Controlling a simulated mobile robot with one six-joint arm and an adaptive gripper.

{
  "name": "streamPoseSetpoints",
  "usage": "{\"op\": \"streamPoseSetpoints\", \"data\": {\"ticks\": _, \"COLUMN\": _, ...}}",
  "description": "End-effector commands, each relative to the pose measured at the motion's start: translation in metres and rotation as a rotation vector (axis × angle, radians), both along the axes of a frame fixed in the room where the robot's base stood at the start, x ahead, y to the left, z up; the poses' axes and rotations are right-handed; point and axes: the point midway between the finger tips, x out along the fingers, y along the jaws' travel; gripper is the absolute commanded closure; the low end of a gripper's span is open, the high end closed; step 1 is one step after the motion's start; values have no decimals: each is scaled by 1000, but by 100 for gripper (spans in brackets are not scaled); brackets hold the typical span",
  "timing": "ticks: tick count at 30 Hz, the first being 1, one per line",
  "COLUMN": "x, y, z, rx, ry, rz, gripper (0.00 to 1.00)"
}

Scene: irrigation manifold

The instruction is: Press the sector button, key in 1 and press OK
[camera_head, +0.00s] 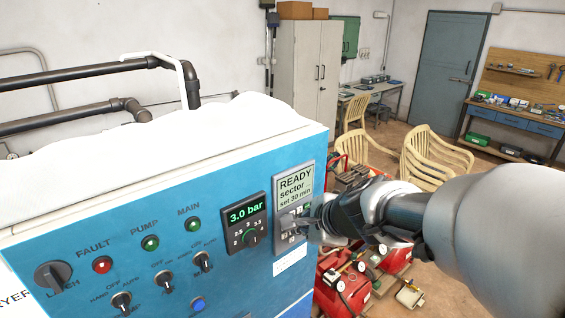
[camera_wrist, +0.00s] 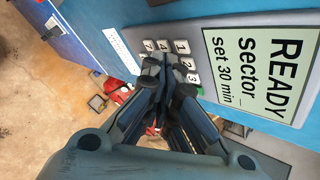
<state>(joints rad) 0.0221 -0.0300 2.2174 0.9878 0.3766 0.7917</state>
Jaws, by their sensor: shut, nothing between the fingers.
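The grey control unit shows a lit display (camera_head: 294,186) reading "READY", "sector_" and "set 30 min"; it fills the right of the wrist view (camera_wrist: 265,75), turned sideways. Beside the display is the keypad, with the 7 key (camera_wrist: 148,45), 4 key (camera_wrist: 164,45) and 1 key (camera_wrist: 181,46) visible. Part of a green key (camera_wrist: 198,90) shows by my finger. My gripper (camera_head: 307,222) is shut and empty, its fingertips (camera_wrist: 165,75) in front of the keypad, hiding several keys. I cannot tell whether they touch it. I cannot make out a labelled sector button.
Pale chairs (camera_head: 430,155) and a workbench (camera_head: 520,122) stand farther back.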

Motion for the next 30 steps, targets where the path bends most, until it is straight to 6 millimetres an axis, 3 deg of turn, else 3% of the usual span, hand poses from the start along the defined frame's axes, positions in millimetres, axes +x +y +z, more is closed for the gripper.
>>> {"op": "streamPoseSetpoints", "data": {"ticks": 30, "x": 10, "y": 7, "z": 0, "rx": -1, "ry": 1, "rz": 1, "gripper": 100}}
